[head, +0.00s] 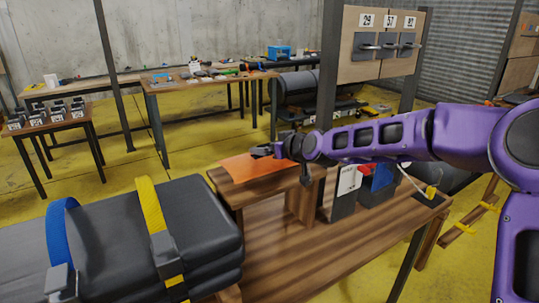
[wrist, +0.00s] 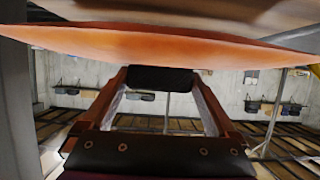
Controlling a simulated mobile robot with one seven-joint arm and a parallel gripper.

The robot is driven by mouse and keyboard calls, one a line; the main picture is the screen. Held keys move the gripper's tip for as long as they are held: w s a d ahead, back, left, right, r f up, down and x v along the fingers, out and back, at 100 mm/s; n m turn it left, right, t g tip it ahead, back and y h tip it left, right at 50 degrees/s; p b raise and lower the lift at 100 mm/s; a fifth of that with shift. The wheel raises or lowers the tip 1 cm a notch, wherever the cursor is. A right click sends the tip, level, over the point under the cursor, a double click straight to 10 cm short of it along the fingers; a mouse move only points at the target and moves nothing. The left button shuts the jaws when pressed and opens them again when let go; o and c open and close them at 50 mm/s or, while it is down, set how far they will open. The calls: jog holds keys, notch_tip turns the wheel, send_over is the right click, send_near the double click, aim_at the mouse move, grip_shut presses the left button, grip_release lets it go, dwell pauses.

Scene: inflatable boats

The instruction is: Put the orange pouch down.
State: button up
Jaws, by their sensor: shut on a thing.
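The orange pouch (head: 250,168) is flat and lies level over a small raised wooden stand (head: 229,190) on the wooden table. My gripper (head: 271,151) is shut on the pouch at its right, far edge. I cannot tell whether the pouch touches the stand. In the wrist view the pouch (wrist: 130,45) stretches across the top of the picture, at the fingertips of my gripper (wrist: 160,77). The pouch hides part of the stand's top.
A stack of dark folded boats with a blue strap and a yellow strap (head: 155,215) lies at the left. A white-labelled dark holder (head: 346,190) and a blue box (head: 379,178) stand on the table (head: 310,250) at the right. The front tabletop is clear.

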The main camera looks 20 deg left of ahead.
jog(key=shift+f, duration=1)
jog(key=shift+f, duration=0.1)
jog(key=shift+f+b, duration=0.15)
jog(key=shift+b, duration=0.15)
jog(key=o, duration=1.3)
jog(key=shift+o, duration=0.2)
jog(key=shift+r, duration=0.2)
jog(key=shift+d+r+p, duration=0.1)
jog(key=shift+p, duration=0.2)
jog(key=v, duration=1.1)
jog(key=shift+s+d+r+p, duration=0.15)
jog(key=shift+s+d+p, duration=0.1)
jog(key=shift+s+p, duration=0.05)
